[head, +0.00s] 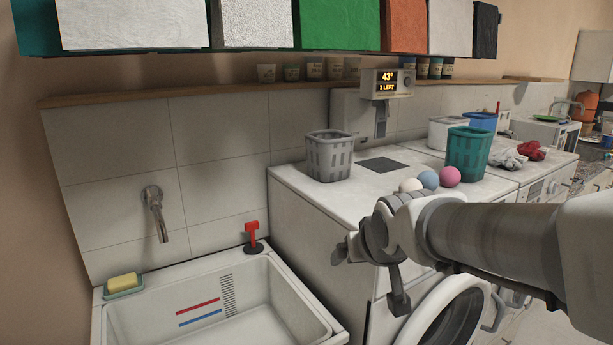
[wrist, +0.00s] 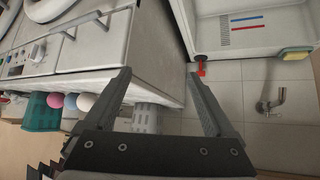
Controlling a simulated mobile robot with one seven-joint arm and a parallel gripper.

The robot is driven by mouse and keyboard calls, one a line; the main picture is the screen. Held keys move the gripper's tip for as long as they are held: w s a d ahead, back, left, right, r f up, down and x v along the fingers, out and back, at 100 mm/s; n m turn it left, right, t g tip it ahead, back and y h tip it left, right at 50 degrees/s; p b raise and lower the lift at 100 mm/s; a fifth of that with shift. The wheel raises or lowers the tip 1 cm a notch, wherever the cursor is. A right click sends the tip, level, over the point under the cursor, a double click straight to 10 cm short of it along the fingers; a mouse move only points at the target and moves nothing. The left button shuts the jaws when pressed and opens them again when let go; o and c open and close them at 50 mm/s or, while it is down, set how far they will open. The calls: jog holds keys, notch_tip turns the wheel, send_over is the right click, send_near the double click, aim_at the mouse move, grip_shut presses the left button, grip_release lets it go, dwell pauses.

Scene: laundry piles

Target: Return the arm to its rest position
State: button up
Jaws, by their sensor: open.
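My gripper (head: 370,276) is at the end of my arm, which reaches in from the right in the head view. It appears in front of the nearest white washing machine (head: 300,215), to the right of the sink (head: 170,270). In the wrist view my gripper (wrist: 158,76) has its two fingers spread well apart with nothing held between them. A grey basket (wrist: 147,118) shows behind the gap between the fingers, beyond the machine's top. The wrist view is turned over, with the sink (wrist: 280,50) at the upper right.
On the machine top stand the grey basket (head: 331,158), white, blue (head: 428,180) and pink (head: 450,176) balls, and a teal basket (head: 468,150). A red-handled item (head: 252,235) and yellow soap (head: 122,282) sit by the sink. A faucet (head: 155,210) juts from the wall.

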jog(key=s+d+g+p, duration=0.1)
jog(key=s+d, duration=0.1)
jog(key=s, duration=0.8)
jog(key=s+d+m+g+p, duration=0.1)
jog(key=s+d+g, duration=0.1)
jog(key=s, duration=0.8)
jog(key=shift+d+g+h, duration=0.3)
jog(key=shift+d+h, duration=0.1)
